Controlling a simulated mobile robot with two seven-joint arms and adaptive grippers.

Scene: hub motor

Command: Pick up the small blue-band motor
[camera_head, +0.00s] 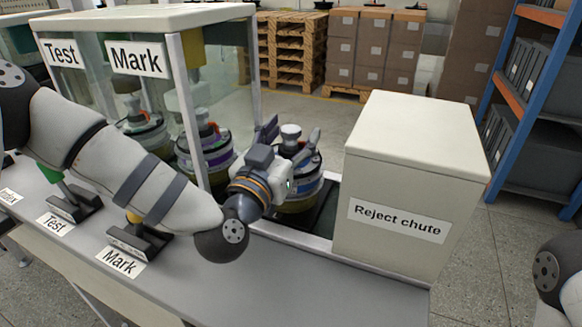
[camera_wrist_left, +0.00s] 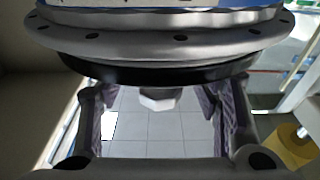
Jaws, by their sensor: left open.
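The blue-band motor (camera_head: 311,168) stands upright on a dark track to the left of the reject chute, partly hidden by my left gripper. Its pale top knob (camera_head: 291,131) shows between the two fingers of the left gripper (camera_head: 288,138). In the left wrist view the motor's grey flange (camera_wrist_left: 160,42) with a black ring fills the top, and a pale hexagonal end (camera_wrist_left: 158,99) sits between the spread fingers (camera_wrist_left: 160,110). The gripper is open. I cannot tell whether a finger touches the motor. My right gripper is out of view.
The reject chute box (camera_head: 395,190) stands close on the right. The glass Test and Mark enclosure (camera_head: 183,110) is on the left, with a purple-band motor (camera_head: 215,158) and a green-band motor (camera_head: 150,135) inside. The grey bench front (camera_head: 270,285) is clear.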

